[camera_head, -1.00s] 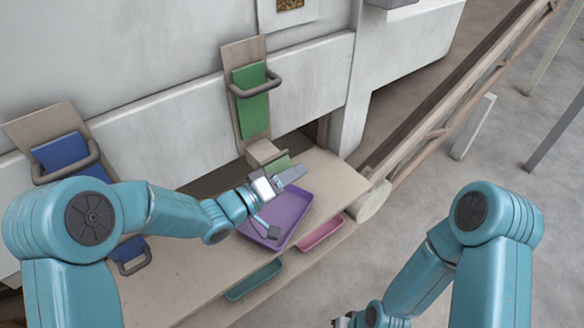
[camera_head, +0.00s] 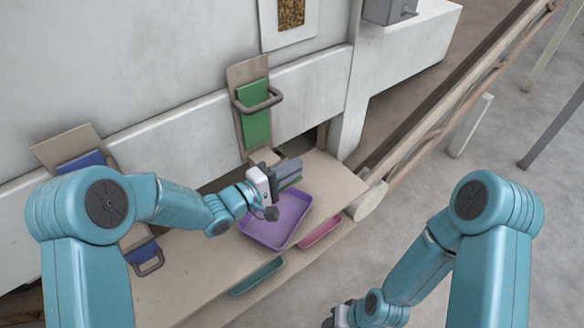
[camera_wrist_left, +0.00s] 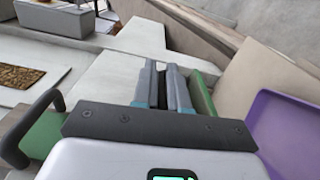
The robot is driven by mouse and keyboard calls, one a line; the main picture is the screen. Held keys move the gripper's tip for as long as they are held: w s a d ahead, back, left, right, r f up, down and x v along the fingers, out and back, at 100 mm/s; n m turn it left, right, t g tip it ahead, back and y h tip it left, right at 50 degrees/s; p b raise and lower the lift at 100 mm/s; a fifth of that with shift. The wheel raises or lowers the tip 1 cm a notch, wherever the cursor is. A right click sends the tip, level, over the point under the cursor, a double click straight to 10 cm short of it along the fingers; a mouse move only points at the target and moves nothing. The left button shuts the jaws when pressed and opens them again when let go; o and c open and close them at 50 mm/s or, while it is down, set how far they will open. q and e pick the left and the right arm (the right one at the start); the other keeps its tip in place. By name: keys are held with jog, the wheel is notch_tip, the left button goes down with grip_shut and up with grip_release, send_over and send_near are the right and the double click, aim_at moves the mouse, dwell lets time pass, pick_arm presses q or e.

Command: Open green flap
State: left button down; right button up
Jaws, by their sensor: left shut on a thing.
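A green slide panel (camera_head: 256,128) with a grey handle stands on the upright beige chute against the machine wall; it also shows at the left of the left wrist view (camera_wrist_left: 40,135). My left gripper (camera_head: 290,172) is at the foot of this chute, above the purple tray. In the left wrist view its two fingers (camera_wrist_left: 167,88) are close together, with the lower green flap (camera_wrist_left: 203,98) right beside them. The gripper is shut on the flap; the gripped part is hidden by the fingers. My right gripper (camera_head: 338,317) is only partly in view at the bottom edge.
A purple tray (camera_head: 262,237) lies on the beige table (camera_head: 215,270) under the gripper. Pink (camera_head: 320,232) and teal (camera_head: 258,277) trays sit along the front edge. A blue flap with a handle (camera_head: 145,255) is at the left. A conveyor rail (camera_head: 450,100) runs at the right.

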dwell(0.4)
pick_arm(q)
jog(key=c, duration=1.4)
grip_release()
jog(key=shift+c, duration=0.2)
jog(key=b+v, duration=0.1)
jog(key=v, duration=1.5)
jog(key=shift+a, duration=0.2)
